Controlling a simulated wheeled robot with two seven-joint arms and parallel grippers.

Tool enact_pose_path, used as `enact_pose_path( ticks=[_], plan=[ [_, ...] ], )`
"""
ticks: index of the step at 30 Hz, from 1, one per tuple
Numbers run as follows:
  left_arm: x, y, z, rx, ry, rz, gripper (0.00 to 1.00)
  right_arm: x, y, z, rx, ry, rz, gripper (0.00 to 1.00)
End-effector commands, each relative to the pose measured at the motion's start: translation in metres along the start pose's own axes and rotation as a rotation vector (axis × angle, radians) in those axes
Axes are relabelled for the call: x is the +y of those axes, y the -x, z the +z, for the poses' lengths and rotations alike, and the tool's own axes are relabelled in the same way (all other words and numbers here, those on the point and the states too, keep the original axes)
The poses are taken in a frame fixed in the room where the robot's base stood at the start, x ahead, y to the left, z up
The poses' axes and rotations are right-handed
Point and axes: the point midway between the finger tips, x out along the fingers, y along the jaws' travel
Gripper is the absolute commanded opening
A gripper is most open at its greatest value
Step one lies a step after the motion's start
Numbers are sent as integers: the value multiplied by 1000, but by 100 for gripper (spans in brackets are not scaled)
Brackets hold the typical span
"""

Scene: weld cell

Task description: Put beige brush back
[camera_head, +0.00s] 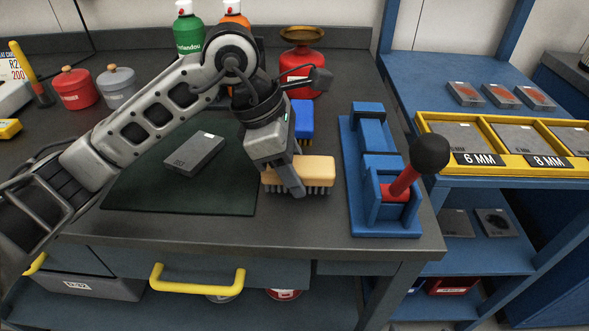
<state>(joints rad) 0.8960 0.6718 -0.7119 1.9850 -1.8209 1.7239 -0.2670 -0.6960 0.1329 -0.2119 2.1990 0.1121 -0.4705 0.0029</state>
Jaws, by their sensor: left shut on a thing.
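The beige brush (316,172) has a tan block and dark bristles pointing down. It is at the right edge of the green mat on the dark workbench. My left gripper (291,185) comes down from above and is shut on the beige brush near its left part. Its fingers hide some of the brush. Whether the bristles touch the bench is hard to tell. My right gripper is not in view.
A blue fixture (359,188) with a red, black-knobbed lever (410,180) stands close on the right. A grey block (194,153) lies on the green mat (150,188). A red can (303,65) and green bottle (188,32) stand behind. A yellow tray (500,162) sits on the right shelf.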

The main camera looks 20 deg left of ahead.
Motion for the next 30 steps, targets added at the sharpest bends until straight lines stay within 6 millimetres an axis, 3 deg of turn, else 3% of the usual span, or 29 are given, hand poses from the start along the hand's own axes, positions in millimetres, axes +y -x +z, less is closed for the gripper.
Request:
enact_pose_path(
  ticks=[14,15,17,26,30],
  plan=[
    [0,-13,-6,-1,0,3,24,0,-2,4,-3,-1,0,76],
    [0,-12,-5,-1,0,2,54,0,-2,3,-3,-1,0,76],
    [0,-12,-5,-1,0,2,67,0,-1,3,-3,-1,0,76],
    [0,-10,-4,-1,0,2,67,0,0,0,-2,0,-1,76],
    [1,2,-4,-2,1,5,67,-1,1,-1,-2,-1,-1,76]
  ],
)
